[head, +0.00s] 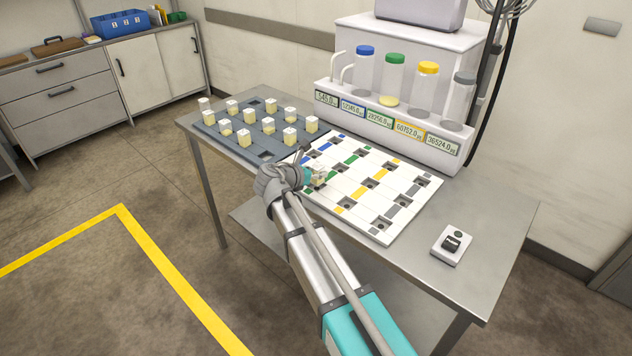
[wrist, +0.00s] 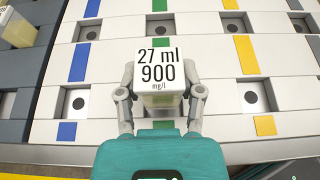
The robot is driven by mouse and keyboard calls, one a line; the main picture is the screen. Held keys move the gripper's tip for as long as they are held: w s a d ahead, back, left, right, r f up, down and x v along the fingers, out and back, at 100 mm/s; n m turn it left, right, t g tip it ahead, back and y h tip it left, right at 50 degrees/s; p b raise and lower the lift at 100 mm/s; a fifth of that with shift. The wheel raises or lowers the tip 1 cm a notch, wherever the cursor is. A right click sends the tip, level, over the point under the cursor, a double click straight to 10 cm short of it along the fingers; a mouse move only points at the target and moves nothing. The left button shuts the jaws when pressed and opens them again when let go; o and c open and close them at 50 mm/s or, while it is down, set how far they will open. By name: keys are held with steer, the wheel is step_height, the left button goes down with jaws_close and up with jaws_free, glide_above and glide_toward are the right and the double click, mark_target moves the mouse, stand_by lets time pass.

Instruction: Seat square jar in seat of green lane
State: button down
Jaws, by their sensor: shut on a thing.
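My gripper (wrist: 161,98) is shut on a square jar (wrist: 160,78) with a white lid marked "27 ml 900 mg/l" and pale yellow contents. In the head view, my gripper (head: 308,177) and the jar (head: 319,171) are over the near-left part of the white lane board (head: 405,172). The jar stands in line with the green lane, whose green strips (head: 351,159) show beyond it. A farther green-lane seat (wrist: 165,20) is empty. The jar hides the nearer seat position, and I cannot tell whether its base is in a seat or above it.
Several similar jars (head: 290,135) stand on a dark tray (head: 262,149) at the left. Blue-lane seats (wrist: 83,101) and yellow-lane seats (wrist: 250,97) beside the jar are empty. A dispenser with colored caps (head: 395,105) stands behind the board. A small switch box (head: 452,245) is at the right.

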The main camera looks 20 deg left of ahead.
steer(key=shift+f+b, duration=0.8)
steer(key=shift+f, duration=0.4)
steer(key=shift+f, duration=0.15)
steer(key=shift+c, duration=1.2)
jaws_free()
steer(key=shift+r, duration=0.25)
steer(key=shift+s+r, duration=0.1)
steer(key=shift+s, duration=0.2)
steer(key=p+v, duration=0.4)
steer(key=v, duration=0.7)
steer(key=shift+p, duration=0.3)
steer(key=shift+s+a+r, duration=0.1)
steer(key=shift+s+r, duration=0.05)
steer(key=shift+s, duration=0.05)
